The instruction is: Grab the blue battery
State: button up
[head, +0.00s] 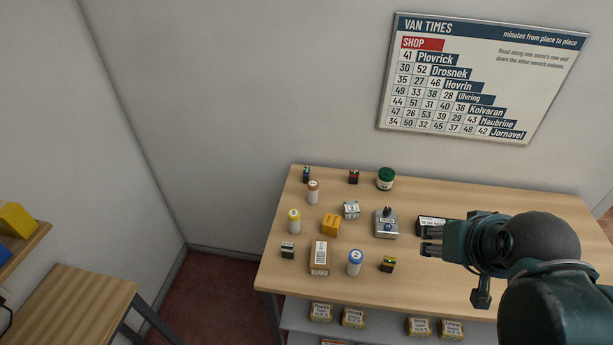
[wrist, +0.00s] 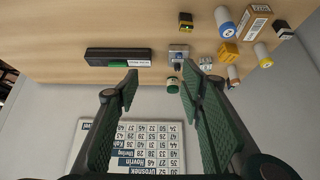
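A small dark block with blue on it (head: 306,174), shaped like a block battery, stands at the table's far left corner in the head view. The head view does not settle which is the battery. My gripper (head: 426,241) is above the table's right part, right of both. Its fingers are apart and empty in the wrist view (wrist: 160,84).
Similar blocks with red (head: 353,177), pale (head: 288,250) and yellow (head: 388,264) stand around, with yellow-topped (head: 294,222) and brown-topped (head: 313,192) cylinders. A silver device (head: 387,224), a green jar (head: 386,179), a carton (head: 319,257) and a long black box (wrist: 118,57) share the table.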

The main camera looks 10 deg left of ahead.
jog(key=w+a+r+m+g+p, duration=0.1)
jog(key=w+a+r+m, duration=0.15)
jog(key=w, duration=0.35)
jog(key=w+a+r+m+g+p, duration=0.1)
jog(key=w+a+r+m, duration=0.15)
jog(key=w, duration=0.45)
jog(key=m+g+p, duration=0.5)
jog(key=m+p, duration=0.1)
jog(key=m, duration=0.7)
send_over(306, 169)
jog(key=f, duration=2)
jog(key=shift+d+f, duration=0.25)
jog(key=shift+f, duration=0.15)
jog(key=shift+a+f, duration=0.2)
jog(key=shift+f, duration=0.1)
